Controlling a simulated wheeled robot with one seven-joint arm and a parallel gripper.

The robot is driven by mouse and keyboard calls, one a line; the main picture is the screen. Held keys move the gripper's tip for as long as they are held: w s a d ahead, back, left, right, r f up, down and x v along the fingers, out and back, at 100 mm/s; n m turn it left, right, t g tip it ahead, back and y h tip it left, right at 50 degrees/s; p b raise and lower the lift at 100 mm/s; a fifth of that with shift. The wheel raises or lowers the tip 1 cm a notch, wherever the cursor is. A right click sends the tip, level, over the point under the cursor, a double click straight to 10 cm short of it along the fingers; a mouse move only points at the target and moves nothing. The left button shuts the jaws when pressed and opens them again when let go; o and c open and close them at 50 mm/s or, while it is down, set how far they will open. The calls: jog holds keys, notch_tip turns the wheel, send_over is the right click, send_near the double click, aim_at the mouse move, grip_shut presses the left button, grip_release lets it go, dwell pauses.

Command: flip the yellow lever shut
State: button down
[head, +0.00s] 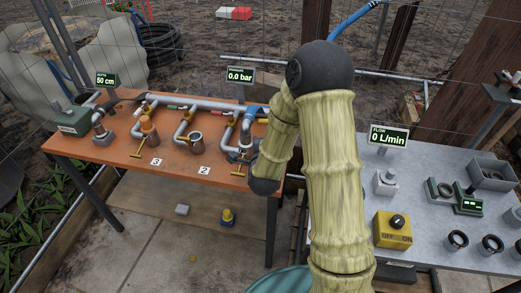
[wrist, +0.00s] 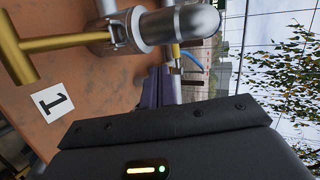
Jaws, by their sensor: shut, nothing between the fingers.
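A yellow T-shaped lever (wrist: 15,50) sticks out from a grey metal valve fitting (wrist: 135,28) in the wrist view, beside a card marked 1 (wrist: 52,101). In the head view a yellow lever (head: 242,158) shows at the right end of the orange table, just left of my arm. My arm hides the gripper in the head view.
The orange table (head: 110,152) carries grey pipes and several fittings. Signs read 0.0 bar (head: 240,76) and flow 0 L/min (head: 388,138). A grey table (head: 440,180) at right holds a yellow switch box (head: 392,230) and small parts. A wire fence runs behind.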

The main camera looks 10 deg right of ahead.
jog(key=v, duration=0.2)
jog(key=shift+s+a+r, duration=0.1)
jog(key=shift+s, duration=0.15)
jog(key=shift+s+f+b, duration=0.25)
jog(key=shift+f+b, duration=0.3)
jog(key=shift+f, duration=0.55)
jog(key=shift+f+m+h+b, duration=0.15)
jog(key=shift+m+h+b, duration=0.15)
jog(key=shift+h, duration=0.2)
notch_tip(320, 180, up, 2)
jog(key=shift+r+m+t+h+b, duration=0.25)
jog(key=shift+t+h+b, duration=0.2)
jog(key=shift+t, duration=0.45)
jog(key=shift+w, duration=0.2)
